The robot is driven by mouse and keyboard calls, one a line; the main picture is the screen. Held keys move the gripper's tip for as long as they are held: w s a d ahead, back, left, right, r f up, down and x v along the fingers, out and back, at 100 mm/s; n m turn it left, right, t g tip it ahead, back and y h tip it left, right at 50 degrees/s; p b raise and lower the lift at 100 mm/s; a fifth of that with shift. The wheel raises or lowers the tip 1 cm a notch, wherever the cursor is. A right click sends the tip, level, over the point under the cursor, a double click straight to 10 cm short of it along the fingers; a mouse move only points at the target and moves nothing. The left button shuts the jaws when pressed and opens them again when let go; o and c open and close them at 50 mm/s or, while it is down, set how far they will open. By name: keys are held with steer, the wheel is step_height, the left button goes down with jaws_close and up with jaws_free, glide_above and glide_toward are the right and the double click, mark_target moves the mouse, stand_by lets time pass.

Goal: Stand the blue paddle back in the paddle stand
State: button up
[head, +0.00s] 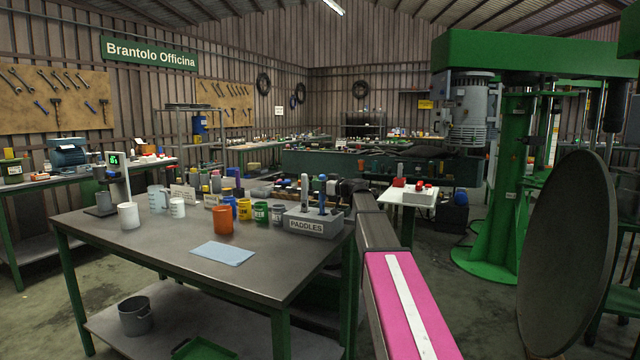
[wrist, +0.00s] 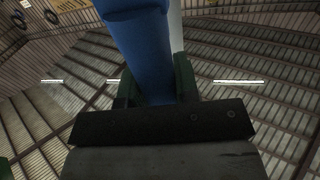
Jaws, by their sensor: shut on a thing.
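The grey paddle stand (head: 306,226), labelled PADDLES, is at the right end of the steel table. A pale-handled paddle (head: 304,193) stands upright in its left part. The blue paddle (head: 322,196) is upright over its right part; I cannot tell how deep its lower end sits. My gripper (head: 333,187) reaches in from the right, small and dark at the blue handle. In the wrist view my gripper's green fingers (wrist: 154,88) are shut on the blue paddle (wrist: 143,45). A pale rod (wrist: 175,25) shows behind it. The paddle's lower end is hidden there.
A folded blue cloth (head: 223,253) lies on the steel table (head: 130,243). An orange cup (head: 222,220), several coloured pots and a white cup (head: 129,216) stand left of the paddle stand. A green machine (head: 505,190) stands at the right.

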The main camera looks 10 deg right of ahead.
steer(key=o, duration=0.9)
steer(key=v, duration=1)
steer(key=shift+s+d, duration=0.3)
steer(key=shift+s+d, duration=0.1)
